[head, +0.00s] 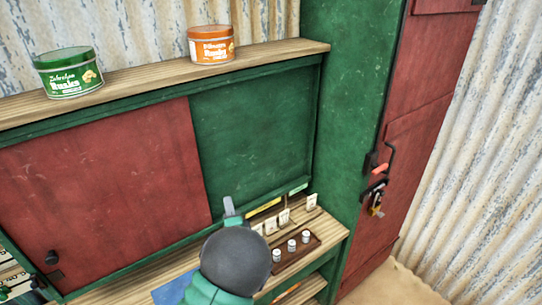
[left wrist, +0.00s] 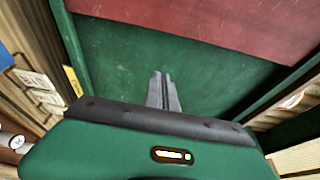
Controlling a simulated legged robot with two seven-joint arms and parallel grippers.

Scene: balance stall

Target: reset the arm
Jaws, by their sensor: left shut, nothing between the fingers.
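My left gripper (head: 231,207) is over the counter in front of the cabinet's green back panel (head: 250,130). Its dark round wrist hides part of the counter. In the left wrist view the two grey fingers (left wrist: 163,92) lie together with nothing between them, pointing at the green panel. My right gripper does not show in either view.
A red sliding panel (head: 100,190) covers the left of the cabinet. A small tray (head: 297,252) with metal weights and several white cards (head: 284,217) stand on the counter. Green (head: 68,75) and orange (head: 211,46) tins sit on the shelf. A red door (head: 425,130) is at right.

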